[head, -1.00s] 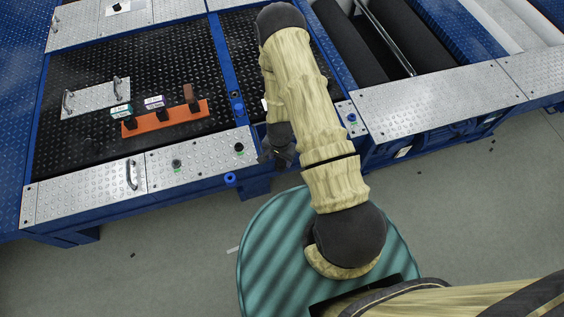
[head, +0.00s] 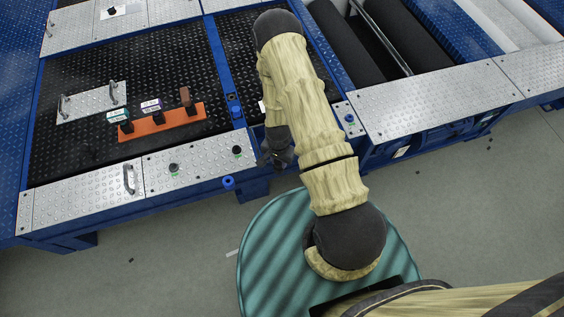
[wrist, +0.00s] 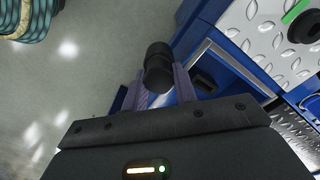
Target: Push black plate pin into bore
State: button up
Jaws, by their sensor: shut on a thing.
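A black pin (wrist: 157,68) with a rounded, stepped body is between my gripper's two grey-purple fingers (wrist: 158,84) in the wrist view. The fingers are shut on it, and it sticks out past their tips. In the head view my gripper (head: 279,158) hangs beside the front edge of the blue frame, right of the silver tread plate (head: 205,158); the held pin is not clear there. I cannot tell which hole is the bore.
An orange block (head: 160,143) with several upright pieces lies on the black deck. A handled silver plate (head: 92,102) lies behind it. A blue round part (head: 228,183) sticks out at the frame's front. Dark rollers (head: 345,45) are at the right. Floor is open in front.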

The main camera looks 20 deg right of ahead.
jog(key=shift+s+a, duration=0.2)
jog(key=shift+a, duration=0.15)
grip_shut()
jog(key=shift+r, duration=0.15)
jog(key=r+p, duration=0.1)
jog(key=r, duration=0.4)
jog(key=r+p, duration=0.1)
jog(key=r, duration=0.3)
jog(key=shift+d+r, duration=0.2)
jog(key=shift+r, duration=0.15)
jog(key=shift+w+d, duration=0.1)
jog(key=shift+w, duration=0.15)
